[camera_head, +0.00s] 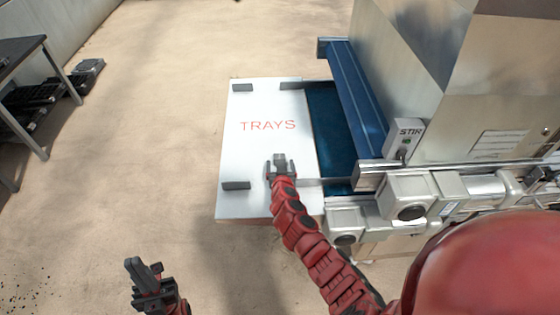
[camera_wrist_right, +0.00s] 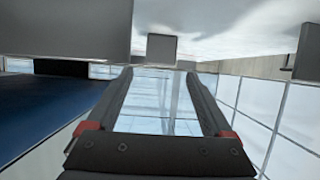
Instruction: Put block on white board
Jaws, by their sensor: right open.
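The white board (camera_head: 245,150), marked "TRAYS" in red, lies flat beside the machine. Several dark grey blocks sit along its edges, one at the far left corner (camera_head: 242,87) and one near the front left (camera_head: 236,185). My right gripper (camera_head: 280,159) is over the lower right part of the board, open, with nothing seen between its fingers. In the right wrist view its fingers (camera_wrist_right: 159,72) are spread, and a small grey block (camera_wrist_right: 162,49) shows beyond the tips. My left gripper (camera_head: 147,266) is low over the floor, away from the board; its opening is unclear.
The tray seeder, with a blue belt (camera_head: 330,125) and a blue bar (camera_head: 355,100), adjoins the board's right side. Metal housings (camera_head: 408,192) stand at lower right. A dark table (camera_head: 20,50) is at far left.

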